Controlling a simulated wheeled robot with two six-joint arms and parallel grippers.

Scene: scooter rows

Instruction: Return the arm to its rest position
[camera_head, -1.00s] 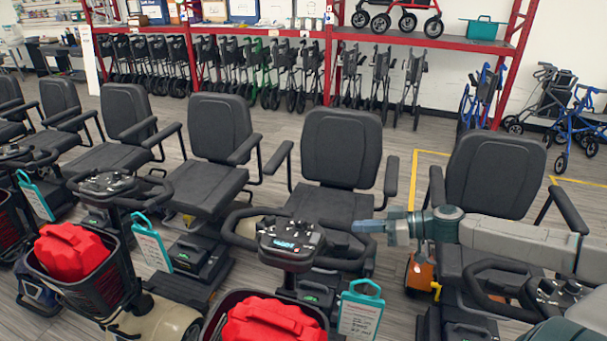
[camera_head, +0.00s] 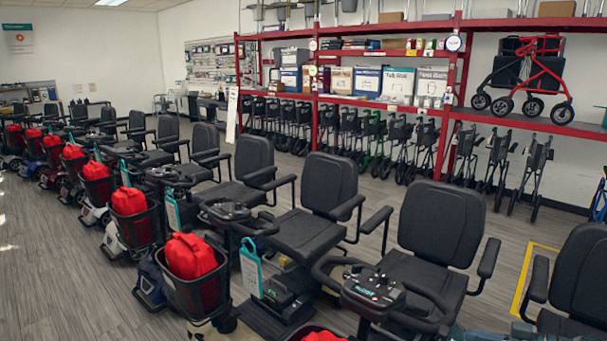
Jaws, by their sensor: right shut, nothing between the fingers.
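My right gripper (camera_head: 468,334) shows only as a sliver at the bottom edge of the head view, right of centre. It is shut and empty, and most of it and its arm is cut off by the frame. Just above and left of it in the picture is the nearest scooter's control console (camera_head: 374,287), with its black seat (camera_head: 441,222) behind. I cannot tell whether the gripper touches anything. My left gripper is not in view.
A row of scooters runs to the far left, with red bags (camera_head: 190,256) in front baskets and teal tags (camera_head: 251,267). Red shelving (camera_head: 457,70) with folded rollators stands behind. A red walker (camera_head: 541,80) sits on a shelf. Floor (camera_head: 45,260) is clear at lower left.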

